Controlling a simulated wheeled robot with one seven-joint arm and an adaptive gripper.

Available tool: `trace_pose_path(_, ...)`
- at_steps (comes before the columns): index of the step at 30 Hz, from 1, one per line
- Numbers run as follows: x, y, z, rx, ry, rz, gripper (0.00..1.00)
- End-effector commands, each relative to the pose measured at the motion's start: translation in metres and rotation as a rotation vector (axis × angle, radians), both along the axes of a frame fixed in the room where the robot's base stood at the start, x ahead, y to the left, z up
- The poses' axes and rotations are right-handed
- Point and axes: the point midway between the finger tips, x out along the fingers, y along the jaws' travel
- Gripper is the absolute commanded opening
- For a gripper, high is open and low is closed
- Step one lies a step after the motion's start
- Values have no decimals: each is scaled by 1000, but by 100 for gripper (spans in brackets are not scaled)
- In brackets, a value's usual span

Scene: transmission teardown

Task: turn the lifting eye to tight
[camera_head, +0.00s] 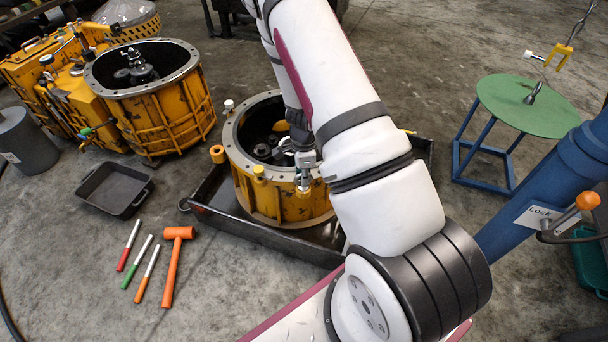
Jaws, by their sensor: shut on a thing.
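The yellow transmission housing (262,205) stands upright in a dark tray, its round grey flange facing up and its inside dark. My gripper (303,183) is low at the right front part of the flange, pointing down. It is shut on a small metal piece there, which I take to be the lifting eye; the fingers and wrist hide most of it. I cannot tell how far its thread is seated. A small pale-topped fitting (228,105) stands on the flange's left rim.
A dark tray (230,222) holds the housing. Another yellow housing (168,118) stands at left. An orange mallet (174,262), coloured-handled tools (142,262) and an empty black bin (114,189) lie on the floor.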

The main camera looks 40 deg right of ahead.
Motion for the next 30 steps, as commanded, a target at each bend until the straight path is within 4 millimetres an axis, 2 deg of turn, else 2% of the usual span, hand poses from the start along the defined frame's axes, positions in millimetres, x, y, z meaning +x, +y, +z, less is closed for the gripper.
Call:
trace_pose_path(17,0,0,0,0,0,-35,0)
trace_pose_path(18,0,0,0,0,0,-35,18)
trace_pose_path(20,0,0,0,0,0,-34,32)
trace_pose_path(30,0,0,2,0,-1,-32,32)
